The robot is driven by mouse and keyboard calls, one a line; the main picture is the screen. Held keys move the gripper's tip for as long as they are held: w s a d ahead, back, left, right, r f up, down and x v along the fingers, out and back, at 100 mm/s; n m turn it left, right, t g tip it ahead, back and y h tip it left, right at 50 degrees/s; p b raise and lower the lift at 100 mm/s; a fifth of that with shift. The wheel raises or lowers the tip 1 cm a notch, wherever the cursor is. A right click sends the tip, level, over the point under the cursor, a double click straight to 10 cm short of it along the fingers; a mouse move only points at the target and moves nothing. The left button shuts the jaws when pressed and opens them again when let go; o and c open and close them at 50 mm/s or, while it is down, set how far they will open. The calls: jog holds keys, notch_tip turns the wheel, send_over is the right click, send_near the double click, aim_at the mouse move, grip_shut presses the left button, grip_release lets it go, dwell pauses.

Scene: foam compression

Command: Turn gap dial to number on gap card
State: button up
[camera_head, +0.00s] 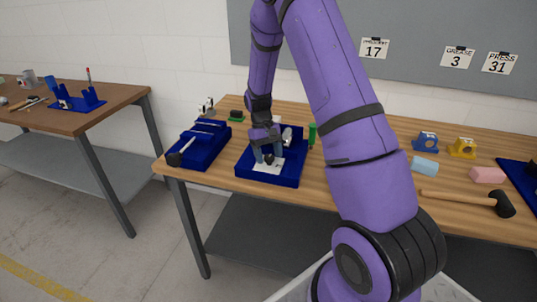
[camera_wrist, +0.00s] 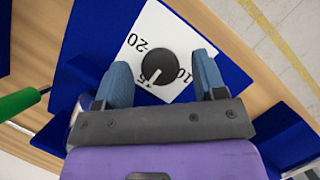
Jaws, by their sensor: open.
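The dial is a round black knob (camera_wrist: 159,67) on a white scale plate (camera_wrist: 147,30) marked 20, 15 and 10. Its white pointer line points down-left, close to the partly covered 15. The plate sits on a blue fixture (camera_head: 243,170) at the table's front. My gripper (camera_wrist: 161,63) is open, with one blue-grey finger on each side of the knob; contact cannot be told. In the head view my gripper (camera_head: 269,154) is low over the plate. Wall cards read 17 (camera_head: 374,48), GREASE 3 (camera_head: 458,57) and PRESS 31 (camera_head: 499,63); the 17 card's heading is unclear.
Another blue fixture (camera_head: 205,143) stands left of the dial's fixture. Farther right are a blue block (camera_head: 424,166), a pink block (camera_head: 487,175) and a mallet (camera_head: 502,204). My arm hides the table's middle.

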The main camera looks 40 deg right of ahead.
jog(key=v, duration=1)
jog(key=shift+r, duration=0.35)
jog(key=shift+w, duration=0.1)
jog(key=s+a+r+t, duration=0.3)
jog(key=s+a+r, duration=0.1)
jog(key=s+r, duration=0.4)
jog(key=s+a+r+t, duration=0.2)
jog(key=s+a+r, duration=0.25)
jog(key=r, duration=0.65)
jog(key=s+a+r+t, duration=0.2)
jog(key=s, duration=0.7)
jog(key=s+a+r+n+t, duration=0.1)
jog(key=s+a+r+t, duration=0.1)
jog(key=s, duration=0.7)
jog(key=shift+s+a+t+h, duration=0.3)
jog(key=shift+s+a+t, duration=0.15)
jog(key=shift+a, duration=0.2)
